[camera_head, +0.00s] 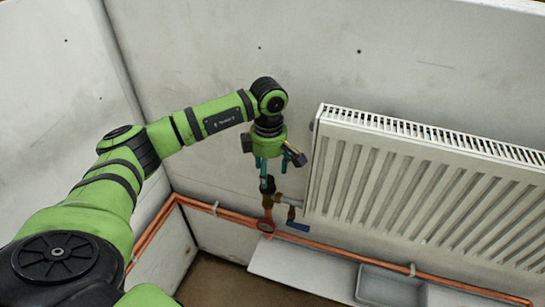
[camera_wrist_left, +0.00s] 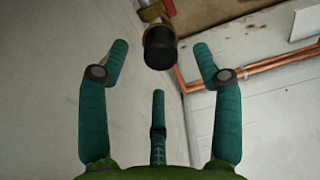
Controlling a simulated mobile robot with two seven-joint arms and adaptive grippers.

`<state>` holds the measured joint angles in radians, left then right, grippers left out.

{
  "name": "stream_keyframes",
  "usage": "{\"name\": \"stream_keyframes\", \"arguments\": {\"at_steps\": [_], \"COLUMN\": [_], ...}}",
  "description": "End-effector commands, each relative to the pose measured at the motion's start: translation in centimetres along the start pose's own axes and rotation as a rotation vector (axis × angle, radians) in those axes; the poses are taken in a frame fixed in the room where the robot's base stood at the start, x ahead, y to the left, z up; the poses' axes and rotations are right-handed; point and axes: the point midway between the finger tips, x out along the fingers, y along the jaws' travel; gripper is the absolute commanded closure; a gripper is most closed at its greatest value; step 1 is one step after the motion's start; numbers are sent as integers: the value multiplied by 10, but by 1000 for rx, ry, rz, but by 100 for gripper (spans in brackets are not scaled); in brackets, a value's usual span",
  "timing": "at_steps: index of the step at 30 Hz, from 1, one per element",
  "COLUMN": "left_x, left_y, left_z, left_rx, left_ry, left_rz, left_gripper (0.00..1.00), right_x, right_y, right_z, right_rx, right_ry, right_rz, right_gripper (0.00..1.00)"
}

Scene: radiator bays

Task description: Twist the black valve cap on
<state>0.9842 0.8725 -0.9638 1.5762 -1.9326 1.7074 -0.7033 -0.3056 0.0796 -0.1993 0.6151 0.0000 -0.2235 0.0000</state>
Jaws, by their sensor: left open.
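The black valve cap (camera_head: 267,184) sits upright on top of the brass valve (camera_head: 267,200), at the left end of the radiator. In the left wrist view the cap (camera_wrist_left: 160,48) shows at the top centre, with brass behind it. How tightly it sits on the valve cannot be told. My left gripper (camera_head: 268,168) is above the cap, pointing down, with its teal fingers spread open. In the left wrist view the fingers stand apart around the cap's line, with clear gaps on both sides and nothing between them. My right gripper is not in view.
A white radiator (camera_head: 420,190) hangs on the wall close to the right of the valve. Copper pipes (camera_head: 340,252) run along the wall below. A blue lever handle (camera_head: 298,227) sits just below right of the valve. A grey tray (camera_head: 390,286) is on the white ledge (camera_head: 300,266).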

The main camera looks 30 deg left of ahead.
Motion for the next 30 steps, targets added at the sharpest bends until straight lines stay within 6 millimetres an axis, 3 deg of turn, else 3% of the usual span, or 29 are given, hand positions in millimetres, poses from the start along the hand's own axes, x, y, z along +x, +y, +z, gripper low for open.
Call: {"name": "stream_keyframes", "arguments": {"at_steps": [3, 9, 15, 19, 20, 24, 30], "left_x": [17, 38, 44, 44, 44, 44, 44], "left_y": [-1, 0, 0, 0, 0, 0, 0], "left_z": [1, 1, 1, 1, 1, 1, 3], "left_rx": [-1, -1, -1, -1, -1, -1, 1], "left_ry": [-2, -4, -4, -5, -5, -5, -7], "left_rz": [-3, -1, 2, 1, 1, 1, 0], "left_gripper": [34, 34, 34, 34, 38, 91, 92], "right_x": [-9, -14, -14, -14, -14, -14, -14], "right_y": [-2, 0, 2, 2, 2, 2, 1], "right_z": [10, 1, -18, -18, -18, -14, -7], "right_rx": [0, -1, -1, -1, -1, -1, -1], "right_ry": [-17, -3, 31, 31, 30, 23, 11], "right_rz": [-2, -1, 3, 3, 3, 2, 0], "right_gripper": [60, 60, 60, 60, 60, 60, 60]}}
